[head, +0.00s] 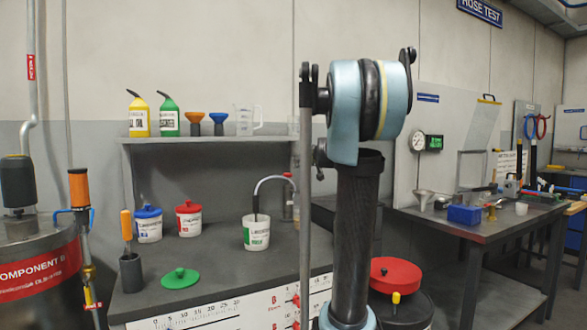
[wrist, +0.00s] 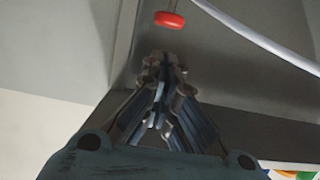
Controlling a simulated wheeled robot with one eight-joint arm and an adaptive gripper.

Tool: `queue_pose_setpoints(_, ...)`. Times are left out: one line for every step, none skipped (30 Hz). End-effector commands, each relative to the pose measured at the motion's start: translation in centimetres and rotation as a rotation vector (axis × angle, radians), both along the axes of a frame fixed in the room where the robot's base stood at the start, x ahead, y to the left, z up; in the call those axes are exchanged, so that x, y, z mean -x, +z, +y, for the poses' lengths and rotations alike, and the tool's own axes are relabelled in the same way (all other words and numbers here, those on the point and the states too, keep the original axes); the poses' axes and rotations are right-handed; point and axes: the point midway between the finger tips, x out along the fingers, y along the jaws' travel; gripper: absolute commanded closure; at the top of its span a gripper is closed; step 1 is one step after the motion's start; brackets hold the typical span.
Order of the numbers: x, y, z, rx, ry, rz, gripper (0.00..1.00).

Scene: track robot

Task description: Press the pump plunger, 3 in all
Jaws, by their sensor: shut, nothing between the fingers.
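The pump plunger has a red knob (head: 287,174), which stands above the pump body (head: 287,207) at the back of the workbench, left of my arm. A curved hose (head: 268,181) runs from the pump into a white tub with a green label (head: 257,232). In the wrist view the red knob (wrist: 169,19) is at the top, just beyond the fingertips, with a visible gap. The pale hose (wrist: 255,38) passes to its right. My gripper (wrist: 161,66) is shut and empty. It is hidden in the head view.
The workbench (head: 215,265) also holds a blue-lidded tub (head: 148,224), a red-lidded tub (head: 189,218) and a loose green lid (head: 180,278). A shelf (head: 200,139) with bottles, funnels and a jug overhangs the back. A drum stands at the far left.

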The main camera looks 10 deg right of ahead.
Motion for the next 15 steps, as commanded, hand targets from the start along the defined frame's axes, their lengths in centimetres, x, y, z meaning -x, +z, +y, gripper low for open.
queue_pose_setpoints(0.5,0.1,-0.2,0.0,0.0,0.0,1.0)
queue_pose_setpoints(0.8,0.2,-0.2,0.0,0.0,0.0,1.0)
queue_pose_setpoints(1.1,0.3,-0.3,0.001,0.001,0.001,1.0)
queue_pose_setpoints(1.3,0.3,-0.4,0.001,0.001,0.001,1.0)
queue_pose_setpoints(1.4,0.3,-0.4,0.001,0.001,0.001,1.0)
queue_pose_setpoints(1.6,0.4,-0.5,0.001,0.001,0.0,1.0)
queue_pose_setpoints(1.7,0.4,-0.5,0.001,0.001,0.0,1.0)
queue_pose_setpoints(1.7,0.5,-0.5,0.001,0.001,0.0,1.0)
queue_pose_setpoints(1.8,0.5,-0.6,0.001,0.001,0.0,1.0)
queue_pose_setpoints(1.8,0.5,-0.6,0.001,0.001,0.0,1.0)
queue_pose_setpoints(1.8,0.5,-0.6,0.001,0.001,0.0,1.0)
queue_pose_setpoints(1.8,0.5,-0.6,0.001,0.001,0.0,1.0)
queue_pose_setpoints(1.8,0.5,-0.6,0.001,0.001,0.0,1.0)
queue_pose_setpoints(1.8,0.5,-0.6,0.001,0.001,0.0,1.0)
queue_pose_setpoints(1.8,0.5,-0.6,0.001,0.001,0.0,1.0)
